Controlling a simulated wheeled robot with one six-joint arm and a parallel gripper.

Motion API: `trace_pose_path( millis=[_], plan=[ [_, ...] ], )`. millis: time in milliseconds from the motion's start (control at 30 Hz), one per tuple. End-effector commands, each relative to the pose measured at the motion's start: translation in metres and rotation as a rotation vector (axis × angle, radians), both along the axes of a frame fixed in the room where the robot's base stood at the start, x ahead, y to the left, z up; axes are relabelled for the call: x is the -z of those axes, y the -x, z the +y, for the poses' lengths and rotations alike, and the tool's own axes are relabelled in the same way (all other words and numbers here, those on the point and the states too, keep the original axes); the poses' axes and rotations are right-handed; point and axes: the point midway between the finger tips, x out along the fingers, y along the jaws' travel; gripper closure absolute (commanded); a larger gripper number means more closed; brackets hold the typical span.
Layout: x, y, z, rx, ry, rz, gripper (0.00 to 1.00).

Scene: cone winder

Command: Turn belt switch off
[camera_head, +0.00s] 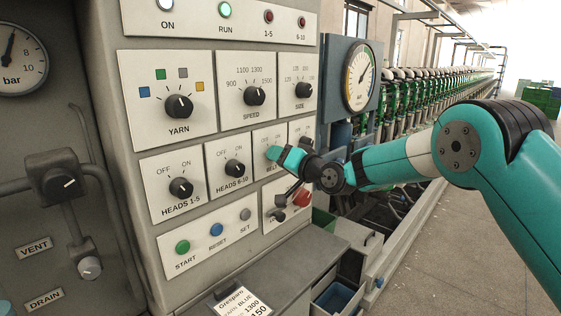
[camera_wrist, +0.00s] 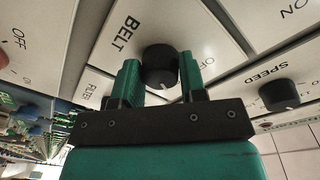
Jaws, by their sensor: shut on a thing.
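The belt switch is a round black knob (camera_wrist: 160,62) on a pale panel labelled BELT, seen in the wrist view. My gripper (camera_wrist: 160,78) has one teal finger on each side of this knob and is shut on it. A pale mark shows low on the knob, but its exact setting is hard to tell. In the head view my gripper (camera_head: 281,156) reaches the belt panel (camera_head: 262,170) from the right and hides the knob and part of the lettering.
The heads 6-10 knob (camera_head: 235,168) is close on the left. A red button (camera_head: 302,198) and a small black switch (camera_head: 278,215) sit just below my gripper. The speed knob (camera_head: 254,95) is above. Open floor lies at the right.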

Motion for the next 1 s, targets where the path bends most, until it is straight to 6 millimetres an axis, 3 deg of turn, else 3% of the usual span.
trace_pose_path(
  millis=[400,1000],
  plan=[
    [0.0114,-0.0005,-0.001,0.001,0.181,-0.239,0.85],
    [0.0065,-0.002,-0.0019,0.0,0.507,-0.654,0.85]
  ],
)
